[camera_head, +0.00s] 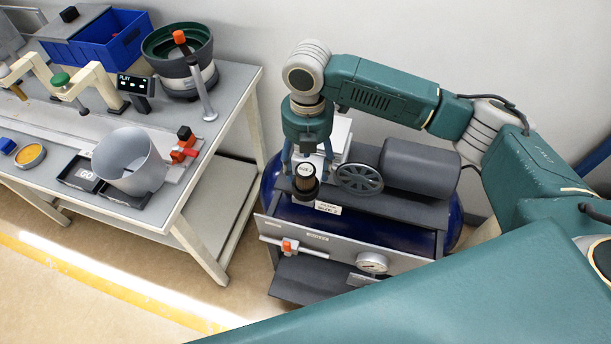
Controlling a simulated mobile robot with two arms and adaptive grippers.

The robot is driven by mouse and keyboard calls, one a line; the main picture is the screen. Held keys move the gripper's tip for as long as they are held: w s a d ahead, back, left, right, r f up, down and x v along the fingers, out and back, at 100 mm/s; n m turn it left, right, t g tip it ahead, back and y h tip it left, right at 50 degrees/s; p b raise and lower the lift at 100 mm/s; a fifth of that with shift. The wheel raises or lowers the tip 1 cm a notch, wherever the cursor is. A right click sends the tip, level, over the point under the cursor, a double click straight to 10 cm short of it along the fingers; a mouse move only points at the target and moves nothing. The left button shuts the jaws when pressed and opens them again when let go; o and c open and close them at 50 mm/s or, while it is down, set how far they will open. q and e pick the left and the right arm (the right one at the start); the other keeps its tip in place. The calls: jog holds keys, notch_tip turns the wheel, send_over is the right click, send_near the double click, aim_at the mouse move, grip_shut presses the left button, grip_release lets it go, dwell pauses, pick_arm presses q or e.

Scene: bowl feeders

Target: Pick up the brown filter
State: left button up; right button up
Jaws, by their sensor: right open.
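The brown filter (305,187) looks like a short dark-brown cylinder with a pale labelled top. It stands upright on the front left of the compressor's dark top plate (285,211). My right gripper (306,172) comes down over it from above, with its blue-grey fingers open at either side of the filter's upper part. I cannot tell whether the fingers touch it. My left gripper is not in view.
The dark motor (419,167) and spoked wheel (359,179) stand close to the right of the filter. A pressure gauge (372,262) and red valve (289,246) are on the front panel. A workbench (233,82) with a bowl feeder (177,47) and grey cylinder (130,158) stands left.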

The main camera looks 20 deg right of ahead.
aim_at(306, 169)
jog(key=f, duration=0.1)
jog(key=f+p, duration=0.1)
jog(key=f, duration=0.3)
jog(key=shift+w+a+p, duration=0.1)
jog(key=shift+w+p, duration=0.15)
jog(key=shift+p, duration=0.1)
jog(key=shift+f, duration=0.15)
jog(key=shift+c, duration=0.5)
jog(key=c, duration=0.9)
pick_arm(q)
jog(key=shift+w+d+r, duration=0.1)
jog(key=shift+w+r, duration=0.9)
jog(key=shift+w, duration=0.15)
pick_arm(e)
jog(key=c, duration=0.4)
